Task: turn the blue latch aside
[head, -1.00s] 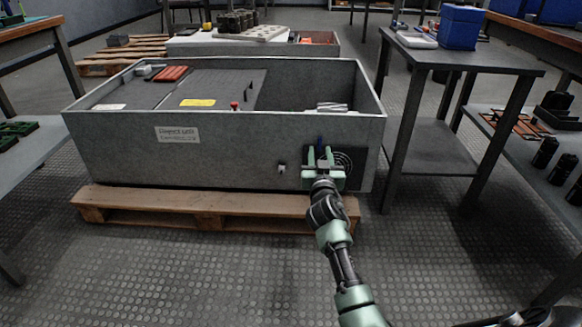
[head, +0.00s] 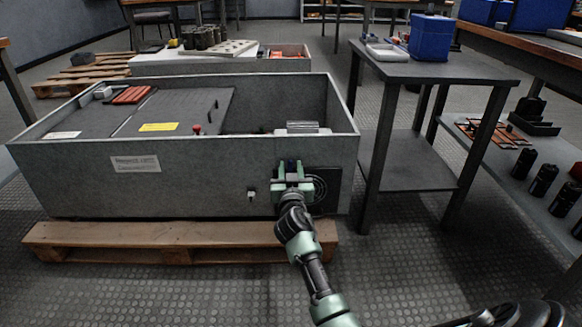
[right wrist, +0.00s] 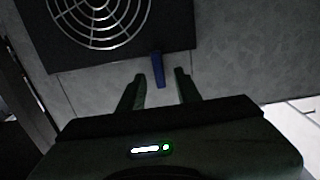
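The blue latch (right wrist: 158,70) is a small upright bar on the front of the grey cabinet (head: 190,181), at the edge of a black fan panel (right wrist: 185,22). In the head view the latch (head: 291,165) is small and partly hidden by my right gripper (head: 292,171). In the right wrist view my right gripper (right wrist: 160,76) is open, with one finger on each side of the latch's lower end. A gap shows on both sides, so it is not gripped. My left gripper is not in view.
The cabinet is open-topped and sits on a wooden pallet (head: 150,233). A dark metal table (head: 435,66) with a blue bin (head: 431,36) stands close to its right. A small white fitting (head: 251,193) sticks out left of the latch. The floor in front is clear.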

